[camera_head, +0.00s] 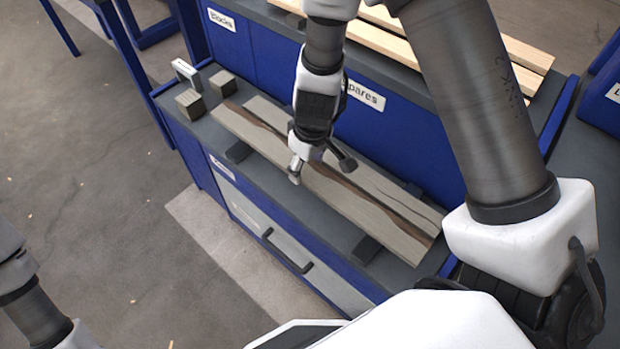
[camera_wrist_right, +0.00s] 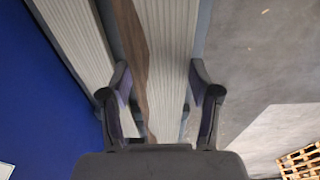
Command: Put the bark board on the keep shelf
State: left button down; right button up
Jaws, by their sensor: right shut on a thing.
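The bark board (camera_head: 370,219) is a long grey-brown plank with a dark bark strip along one edge. It lies across dark bearers on the grey top of the blue bench, close beside another grey plank (camera_head: 390,190). My right gripper (camera_head: 321,167) is over the middle of the bark board, shut on it, one finger on each side. In the right wrist view, the bark board (camera_wrist_right: 167,50) with its brown strip runs between the fingers (camera_wrist_right: 158,76); the fingertips' contact is partly hidden. My left gripper is out of view. I cannot tell which surface is the keep shelf.
Blue units behind carry the labels "Blocks" (camera_head: 221,20) and "Spares" (camera_head: 366,95); pale planks (camera_head: 400,45) lie on top. Small wooden blocks (camera_head: 190,104) stand at the bench's left end. A drawer handle (camera_head: 287,252) sticks out in front. The floor at left is open.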

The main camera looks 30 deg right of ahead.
aim_at(308, 170)
notch_tip(308, 170, down, 5)
jog(key=b, duration=0.3)
jog(key=shift+r, duration=0.1)
jog(key=shift+w+r, duration=0.1)
jog(key=o, duration=1.4)
